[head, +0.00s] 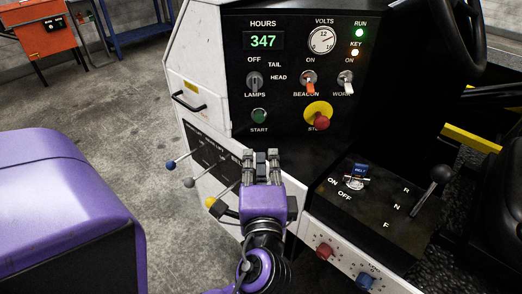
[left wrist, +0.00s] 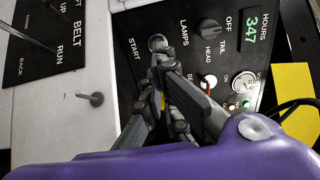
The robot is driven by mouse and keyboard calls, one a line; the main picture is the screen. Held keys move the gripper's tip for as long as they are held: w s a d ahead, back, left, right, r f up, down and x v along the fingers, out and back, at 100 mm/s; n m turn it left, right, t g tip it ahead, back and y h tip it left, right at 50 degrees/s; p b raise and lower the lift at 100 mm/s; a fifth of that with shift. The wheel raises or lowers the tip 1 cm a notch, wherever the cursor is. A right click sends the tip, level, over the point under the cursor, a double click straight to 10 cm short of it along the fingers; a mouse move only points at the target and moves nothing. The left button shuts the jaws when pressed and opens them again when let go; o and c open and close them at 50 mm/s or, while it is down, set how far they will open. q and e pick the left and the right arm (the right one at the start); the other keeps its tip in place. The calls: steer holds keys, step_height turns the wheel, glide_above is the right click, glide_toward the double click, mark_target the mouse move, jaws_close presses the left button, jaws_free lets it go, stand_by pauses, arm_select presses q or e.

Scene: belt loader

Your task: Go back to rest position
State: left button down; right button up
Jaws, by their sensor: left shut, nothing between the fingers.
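My left gripper (head: 262,160) shows in the middle of the head view, its fingers together and empty. It points at the loader's control panel (head: 292,160), below the green START button (head: 259,116) and left of the red stop button on its yellow plate (head: 320,116). In the left wrist view the gripper's fingers (left wrist: 160,85) reach toward the panel, close to the START button (left wrist: 157,42) in the picture. Whether they touch anything cannot be told. My right gripper is in neither view.
Lever knobs (head: 171,164) stick out left of my gripper. A black console with a HELI-like blue-capped switch (head: 358,171) and a gear lever (head: 439,174) lies to the right. A steering wheel (head: 465,35) is at upper right. Open concrete floor (head: 110,100) lies left.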

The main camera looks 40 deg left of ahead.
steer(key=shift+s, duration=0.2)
